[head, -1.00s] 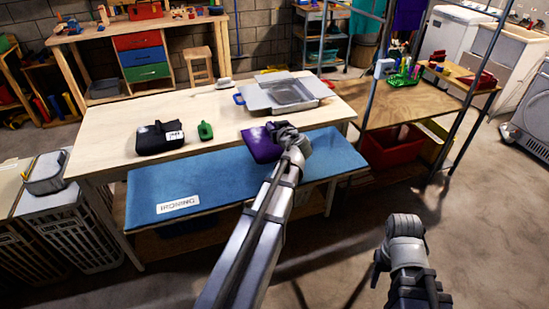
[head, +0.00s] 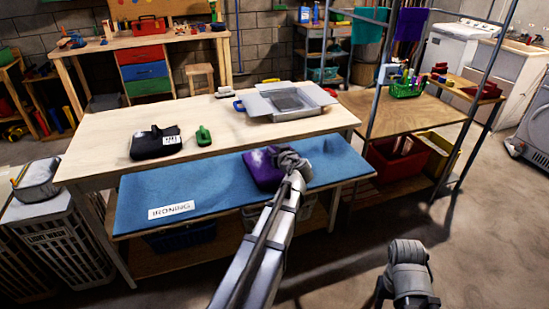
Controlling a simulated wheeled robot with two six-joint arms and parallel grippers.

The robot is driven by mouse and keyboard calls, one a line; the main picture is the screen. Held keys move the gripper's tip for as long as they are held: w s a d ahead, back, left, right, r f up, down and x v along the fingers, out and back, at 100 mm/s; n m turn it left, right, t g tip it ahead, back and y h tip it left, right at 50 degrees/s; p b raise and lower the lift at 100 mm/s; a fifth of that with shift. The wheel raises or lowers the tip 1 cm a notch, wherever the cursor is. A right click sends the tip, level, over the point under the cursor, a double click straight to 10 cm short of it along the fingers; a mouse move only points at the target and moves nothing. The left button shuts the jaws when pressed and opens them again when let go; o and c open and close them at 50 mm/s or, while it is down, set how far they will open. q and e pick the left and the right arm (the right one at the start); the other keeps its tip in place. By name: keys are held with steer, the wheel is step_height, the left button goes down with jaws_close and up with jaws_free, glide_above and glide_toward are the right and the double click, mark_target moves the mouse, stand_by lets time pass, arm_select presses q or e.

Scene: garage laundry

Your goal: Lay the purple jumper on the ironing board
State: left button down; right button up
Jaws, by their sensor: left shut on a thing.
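The jumper overlaps the board's far edge in the picture. I cannot tell whether it touches the board or hangs just above it. The board has a white "IRONING" label (head: 171,210). My right arm's end (head: 408,262) is low at the right, away from the board; its jaws are not clearly visible.
Behind the board, a wooden table (head: 110,135) holds a black case (head: 156,143), a green item (head: 203,136) and a grey open box (head: 286,103). A metal-framed shelf (head: 400,112) stands right. Laundry baskets (head: 62,240) stand left. Most of the board is bare.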

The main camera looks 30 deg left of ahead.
arm_select(q)
steer(key=shift+f, duration=0.25)
arm_select(e)
steer(key=shift+f, duration=0.3)
arm_select(q)
steer(key=shift+f, duration=0.2)
steer(key=c, duration=0.7)
jaws_free()
arm_select(e)
steer(key=shift+f, duration=0.15)
arm_select(q)
steer(key=shift+r, duration=0.15)
steer(key=shift+s+d+r, duration=0.15)
steer(key=shift+d+r, duration=0.05)
steer(key=p+v, duration=0.3)
steer(key=v, duration=0.8)
steer(key=shift+s+d+p, duration=0.15)
steer(key=shift+s+p, duration=0.05)
steer(key=shift+p, duration=0.1)
arm_select(e)
step_height(320, 180, up, 4)
steer(key=shift+f, duration=0.1)
